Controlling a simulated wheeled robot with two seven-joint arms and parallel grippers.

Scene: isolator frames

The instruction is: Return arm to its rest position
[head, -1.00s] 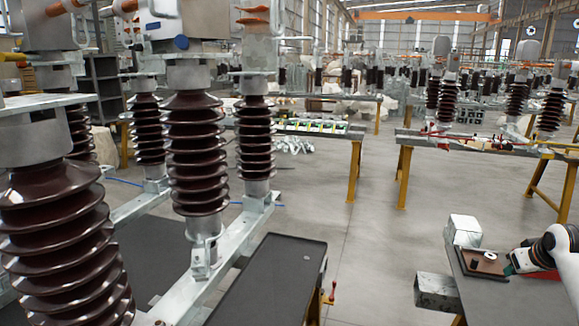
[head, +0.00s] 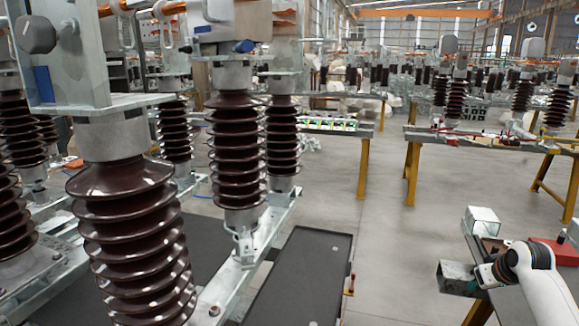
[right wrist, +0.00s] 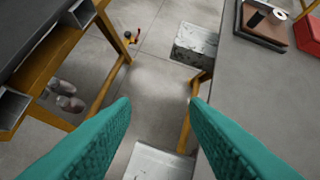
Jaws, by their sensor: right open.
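My right arm, white with black joints, comes in at the lower right of the head view. Its gripper (head: 484,274) is at the left edge of a grey worktable (head: 487,247), close to a metal box section. In the right wrist view two teal fingers (right wrist: 160,103) stand wide apart with nothing between them; the floor shows beyond. My left arm and gripper are not in view.
Metal box sections (head: 482,221) (head: 457,279) jut from the worktable's side. A red object (head: 552,253) lies on it. Brown ribbed insulators (head: 238,150) on steel beams fill the left. A dark-topped table (head: 297,280) stands centre.

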